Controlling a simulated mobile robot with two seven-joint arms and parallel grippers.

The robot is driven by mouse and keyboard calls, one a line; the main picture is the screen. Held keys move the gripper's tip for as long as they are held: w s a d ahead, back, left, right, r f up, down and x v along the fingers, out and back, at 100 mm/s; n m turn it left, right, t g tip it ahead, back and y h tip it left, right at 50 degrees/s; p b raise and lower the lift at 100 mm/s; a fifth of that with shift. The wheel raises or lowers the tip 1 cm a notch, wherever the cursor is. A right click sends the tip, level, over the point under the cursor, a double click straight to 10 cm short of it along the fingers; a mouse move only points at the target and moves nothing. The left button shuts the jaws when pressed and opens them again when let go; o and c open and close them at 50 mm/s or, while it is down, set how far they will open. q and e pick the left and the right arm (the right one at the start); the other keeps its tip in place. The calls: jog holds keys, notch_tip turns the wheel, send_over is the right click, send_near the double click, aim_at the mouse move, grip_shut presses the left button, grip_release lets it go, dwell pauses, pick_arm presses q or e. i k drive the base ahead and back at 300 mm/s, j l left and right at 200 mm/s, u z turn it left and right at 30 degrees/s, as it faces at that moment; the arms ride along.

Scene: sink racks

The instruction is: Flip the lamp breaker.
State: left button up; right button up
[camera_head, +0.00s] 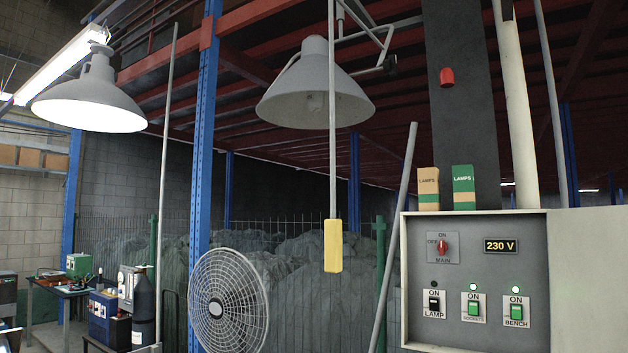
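The lamp breaker (434,303) is a small black switch on a white plate labelled LAMP, at the lower left of the grey breaker panel (476,337) at the right. The indicator (434,284) above it is dark. To its right, the sockets breaker (474,308) and bench breaker (516,311) are green, each under a lit green indicator. A red MAIN knob (443,247) and a 230 V display (501,246) sit above. The middle hanging lamp (315,85) looks unlit; the left lamp (88,100) glows white. Neither of my grippers is in view.
Two LAMPS boxes, one brown (428,188) and one green (464,187), stand on top of the panel. A yellow handle (333,246) hangs on a thin rod left of the panel. A round fan (229,302) stands at the lower middle left.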

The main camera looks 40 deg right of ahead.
aim_at(434, 305)
jog(key=z, duration=1.75)
